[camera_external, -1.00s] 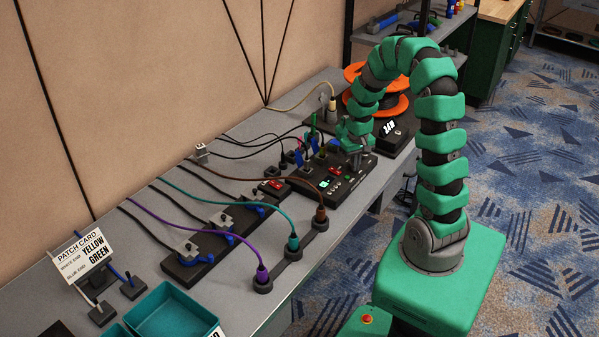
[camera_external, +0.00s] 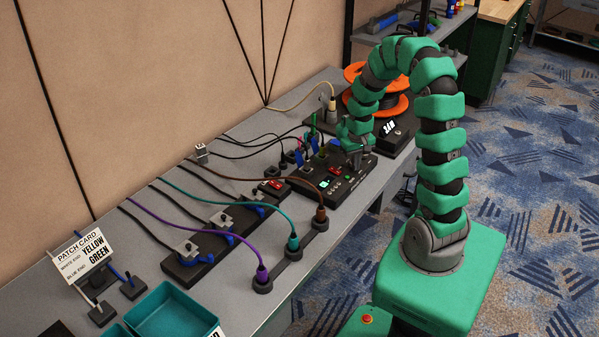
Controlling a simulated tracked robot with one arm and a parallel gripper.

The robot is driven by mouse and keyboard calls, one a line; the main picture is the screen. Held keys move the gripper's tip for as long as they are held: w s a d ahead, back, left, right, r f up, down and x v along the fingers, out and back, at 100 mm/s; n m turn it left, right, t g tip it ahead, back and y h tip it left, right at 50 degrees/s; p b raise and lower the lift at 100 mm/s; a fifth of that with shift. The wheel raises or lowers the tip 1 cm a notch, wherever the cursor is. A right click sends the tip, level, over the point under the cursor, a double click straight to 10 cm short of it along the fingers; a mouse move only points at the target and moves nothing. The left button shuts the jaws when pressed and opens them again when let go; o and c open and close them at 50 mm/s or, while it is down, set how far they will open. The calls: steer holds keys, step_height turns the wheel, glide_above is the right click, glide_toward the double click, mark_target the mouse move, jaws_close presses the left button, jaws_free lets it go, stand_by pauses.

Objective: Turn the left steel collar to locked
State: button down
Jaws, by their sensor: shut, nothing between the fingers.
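My gripper (camera_external: 355,157) points down at the far right end of a black control panel (camera_external: 332,187) with a small green display and buttons. Its fingers are small here and partly hidden by the arm; they look closed and empty. I cannot tell whether they touch the panel. No part is clearly recognisable as the left steel collar, and no locked mark is readable. A black strip (camera_external: 212,245) farther left carries several grey metal fittings with blue parts; the leftmost fitting (camera_external: 188,251) is at its near end. Blue upright pieces (camera_external: 313,142) stand just left of the gripper.
Purple (camera_external: 205,228), teal and brown cables arch across the bench to plugs on a dark strip (camera_external: 292,258). A patch card (camera_external: 84,257) and a teal bin (camera_external: 172,318) are at the near left. Orange reels (camera_external: 392,108) stand behind the arm.

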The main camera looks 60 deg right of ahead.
steer(key=shift+s+d+p, duration=0.15)
steer(key=shift+s+d, duration=0.1)
steer(key=shift+d, duration=0.2)
steer(key=shift+s+d+p, duration=0.15)
steer(key=shift+s+d, duration=0.05)
steer(key=shift+d, duration=0.25)
steer(key=shift+s, duration=0.1)
steer(key=shift+s+a, duration=0.1)
steer(key=shift+s, duration=0.15)
steer(key=shift+r+p, duration=0.95)
steer(key=shift+r, duration=2.1)
